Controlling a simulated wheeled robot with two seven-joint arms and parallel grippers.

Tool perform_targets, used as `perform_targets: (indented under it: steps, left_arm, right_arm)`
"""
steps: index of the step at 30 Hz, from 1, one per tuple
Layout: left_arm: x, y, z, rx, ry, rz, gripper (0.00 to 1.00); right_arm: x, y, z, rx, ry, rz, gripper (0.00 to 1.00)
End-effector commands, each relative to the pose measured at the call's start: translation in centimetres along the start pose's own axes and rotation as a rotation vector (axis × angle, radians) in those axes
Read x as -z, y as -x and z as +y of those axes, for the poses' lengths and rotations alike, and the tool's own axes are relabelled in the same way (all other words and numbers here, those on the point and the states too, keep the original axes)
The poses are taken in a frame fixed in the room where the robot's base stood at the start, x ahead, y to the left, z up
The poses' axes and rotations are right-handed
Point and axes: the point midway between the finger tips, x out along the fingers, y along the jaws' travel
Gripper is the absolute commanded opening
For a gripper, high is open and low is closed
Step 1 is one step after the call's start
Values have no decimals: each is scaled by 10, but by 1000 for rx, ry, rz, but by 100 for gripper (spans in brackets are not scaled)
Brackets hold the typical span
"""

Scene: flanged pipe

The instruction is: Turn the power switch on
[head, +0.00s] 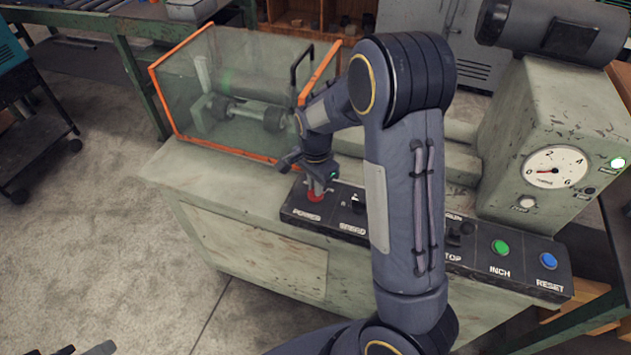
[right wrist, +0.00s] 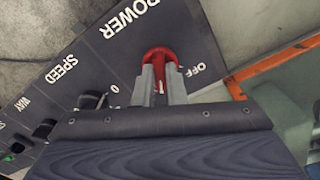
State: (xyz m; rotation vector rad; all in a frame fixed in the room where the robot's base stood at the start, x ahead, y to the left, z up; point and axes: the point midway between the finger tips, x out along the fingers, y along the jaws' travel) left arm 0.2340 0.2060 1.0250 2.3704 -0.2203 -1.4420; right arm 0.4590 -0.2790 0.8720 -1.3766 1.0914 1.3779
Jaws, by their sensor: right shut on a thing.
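The red power switch (head: 315,197) sits at the left end of the dark control panel (head: 330,226), above the word POWER. My right gripper (head: 318,188) reaches down over it. In the right wrist view, the two grey fingers of my right gripper (right wrist: 161,82) are shut on the red switch (right wrist: 158,56), one on each side. The word OFF shows beside the switch there. The fingers hide part of the switch, so its exact position is hard to tell. Dark tips at the bottom left of the head view look like my left gripper (head: 88,349), mostly cut off.
The panel also carries a speed knob (head: 357,204), a green INCH button (head: 500,247) and a blue RESET button (head: 548,261). A gauge (head: 555,167) reads near 0; a lit lamp (head: 618,163) is beside it. An orange-edged clear guard (head: 235,95) stands behind the switch.

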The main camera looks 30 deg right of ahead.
Motion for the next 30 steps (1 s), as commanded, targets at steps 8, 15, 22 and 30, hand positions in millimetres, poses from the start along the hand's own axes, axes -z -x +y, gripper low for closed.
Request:
perform_targets:
  steps: [8,15,22,30]
  left_arm:
    - [5,9,4,0,0,0,36]
    - [6,12,6,0,0,0,36]
    - [7,13,6,0,0,0,36]
    - [7,13,6,0,0,0,36]
  right_arm:
    - [0,2,0,1,-194,1,0]
    - [0,1,-1,2,-289,1,0]
    - [0,1,-1,3,-324,1,0]
    - [0,1,-1,3,-328,1,0]
